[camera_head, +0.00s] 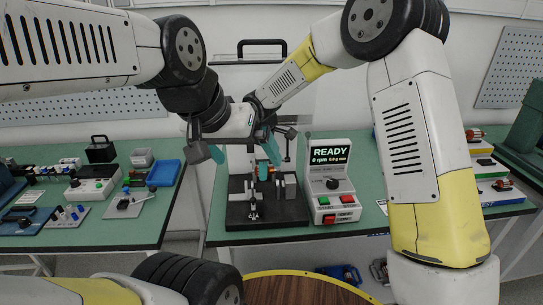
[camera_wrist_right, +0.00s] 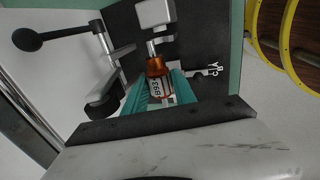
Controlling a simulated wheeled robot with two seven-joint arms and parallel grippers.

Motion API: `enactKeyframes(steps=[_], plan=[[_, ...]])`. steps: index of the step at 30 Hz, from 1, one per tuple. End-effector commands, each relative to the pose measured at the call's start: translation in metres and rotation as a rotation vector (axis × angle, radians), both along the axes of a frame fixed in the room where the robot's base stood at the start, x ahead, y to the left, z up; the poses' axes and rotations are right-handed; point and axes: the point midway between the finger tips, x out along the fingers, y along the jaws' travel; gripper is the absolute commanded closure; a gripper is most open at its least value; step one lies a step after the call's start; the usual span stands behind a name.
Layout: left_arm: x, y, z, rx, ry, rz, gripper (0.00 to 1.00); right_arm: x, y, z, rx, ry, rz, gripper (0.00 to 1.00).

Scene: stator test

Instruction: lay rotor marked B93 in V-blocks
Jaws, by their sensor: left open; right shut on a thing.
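The rotor marked B93 (camera_wrist_right: 156,66) has a copper-orange winding, a pale label and a metal shaft. In the right wrist view it lies between the teal fingers of my right gripper (camera_wrist_right: 162,80), which is shut on it.
A display unit (camera_head: 331,185) reading READY, 0 rpm, stands right of the stand. A black-knobbed lever (camera_wrist_right: 27,40) sticks out beside the stand. The left table (camera_head: 110,232) holds several parts and a blue bin (camera_head: 164,173). A gap separates the two tables.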

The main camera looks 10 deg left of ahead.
Motion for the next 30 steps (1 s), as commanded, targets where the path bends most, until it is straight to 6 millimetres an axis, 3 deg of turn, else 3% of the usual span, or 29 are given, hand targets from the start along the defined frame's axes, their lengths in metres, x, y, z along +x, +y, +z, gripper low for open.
enactKeyframes(steps=[13,30], plan=[[0.000,0.000,0.000,0.000,0.000,0.000,0.00,0.000,0.000,-0.032,-0.001,0.001,0.001,1.00],[0.000,0.000,0.000,0.000,0.000,0.000,0.00,0.000,0.000,-0.034,0.000,0.000,0.001,1.00]])
